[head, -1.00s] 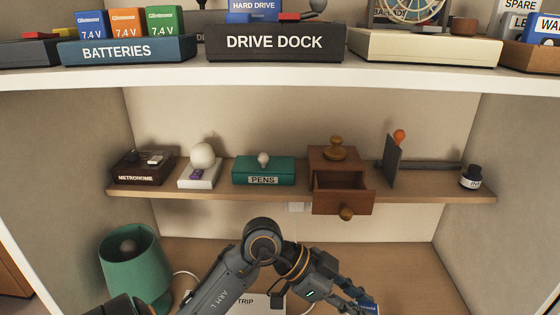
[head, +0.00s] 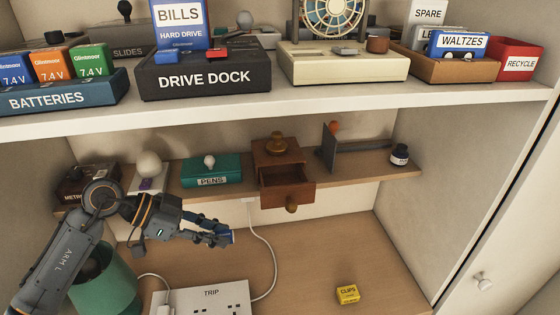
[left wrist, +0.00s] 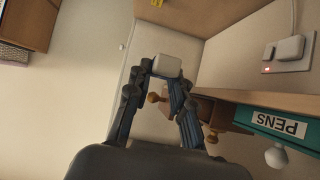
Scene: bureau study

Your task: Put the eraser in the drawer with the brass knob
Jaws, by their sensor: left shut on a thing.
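My left gripper (head: 228,238) is shut on the eraser (head: 233,236), a small block that shows blue in the head view. In the left wrist view the eraser (left wrist: 167,66) shows a pale end between the fingertips. The gripper is in the air, left of and lower in the picture than the open drawer (head: 288,196). The drawer is pulled out of a small brown wooden cabinet (head: 277,157) on the middle shelf. It has a round brass-coloured knob (head: 291,208) on its front, and the part of its inside that shows looks empty. My right gripper is not in view.
The teal PENS box (head: 212,172) stands left of the cabinet; a dark bookend (head: 327,147) and an ink bottle (head: 399,155) stand right. Below are a TRIP power strip (head: 212,296), a cable and a yellow CLIPS box (head: 347,294). The upper shelf (head: 330,97) overhangs.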

